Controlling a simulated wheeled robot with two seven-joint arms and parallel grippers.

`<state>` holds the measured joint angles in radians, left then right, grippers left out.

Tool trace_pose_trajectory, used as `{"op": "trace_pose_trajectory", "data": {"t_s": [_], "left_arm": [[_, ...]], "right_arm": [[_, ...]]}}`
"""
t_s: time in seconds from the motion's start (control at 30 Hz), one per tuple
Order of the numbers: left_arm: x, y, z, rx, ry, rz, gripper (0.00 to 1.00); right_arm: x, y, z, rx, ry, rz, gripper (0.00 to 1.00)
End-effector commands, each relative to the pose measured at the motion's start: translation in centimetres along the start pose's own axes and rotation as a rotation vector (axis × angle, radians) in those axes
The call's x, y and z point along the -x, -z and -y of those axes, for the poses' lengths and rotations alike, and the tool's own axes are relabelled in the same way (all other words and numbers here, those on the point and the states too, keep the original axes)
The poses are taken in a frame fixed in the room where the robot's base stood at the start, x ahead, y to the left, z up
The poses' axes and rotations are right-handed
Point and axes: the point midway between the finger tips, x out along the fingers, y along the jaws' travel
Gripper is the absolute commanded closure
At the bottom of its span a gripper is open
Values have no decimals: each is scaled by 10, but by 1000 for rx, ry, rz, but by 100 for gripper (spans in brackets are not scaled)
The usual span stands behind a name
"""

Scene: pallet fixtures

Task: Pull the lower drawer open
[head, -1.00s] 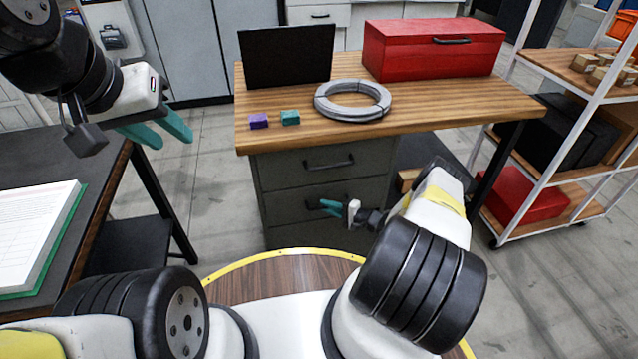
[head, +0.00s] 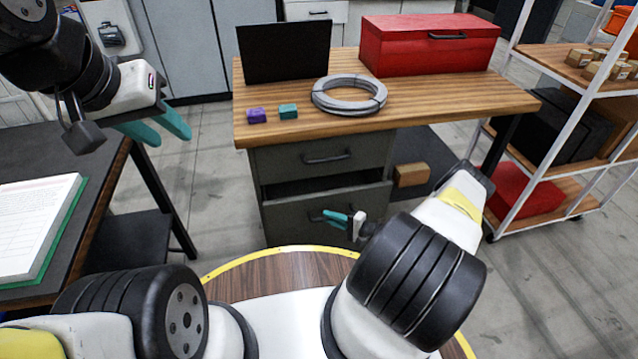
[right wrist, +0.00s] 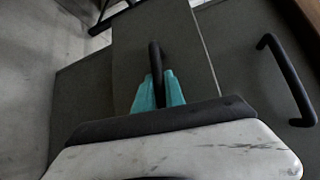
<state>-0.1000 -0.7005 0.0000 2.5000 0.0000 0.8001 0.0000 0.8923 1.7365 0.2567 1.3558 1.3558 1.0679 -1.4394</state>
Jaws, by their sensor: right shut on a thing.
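The lower drawer (head: 290,225) of the grey cabinet under the wooden desk stands partly open, with a dark gap along its top edge. My right gripper (head: 327,215) is shut on the lower drawer's black handle (right wrist: 155,60), its teal fingers on either side of the bar in the right wrist view. The fingers partly hide the handle in the head view. The upper drawer (head: 285,160) is closed, and its handle also shows in the right wrist view (right wrist: 285,75). My left gripper (head: 171,139) is open and empty, above the floor at the left, away from the cabinet.
On the desk (head: 430,100) are a black panel (head: 285,52), a cable coil (head: 349,95), a red toolbox (head: 430,45) and purple and teal blocks. A cardboard box (head: 411,175) is right of the cabinet. A shelf rack (head: 545,130) stands right, a dark table (head: 95,165) left.

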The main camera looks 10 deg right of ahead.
Motion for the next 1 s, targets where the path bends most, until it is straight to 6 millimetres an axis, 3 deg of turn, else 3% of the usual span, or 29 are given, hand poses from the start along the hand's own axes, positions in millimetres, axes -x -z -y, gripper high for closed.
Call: {"op": "trace_pose_trajectory", "data": {"t_s": [0.2, 0.5, 0.7, 1.0], "left_arm": [[0, 0, 0, 0, 0, 1, 64], [0, 0, 0, 0, 0, 0, 64], [0, 0, 0, 0, 0, 0, 64], [0, 0, 0, 0, 0, 0, 64]], "right_arm": [[55, -53, -16, -8, 2, -4, 100], [116, -115, -34, -4, 0, -3, 100], [141, -141, -41, -2, 1, -2, 100], [155, -154, -46, 0, 0, 0, 100]]}}
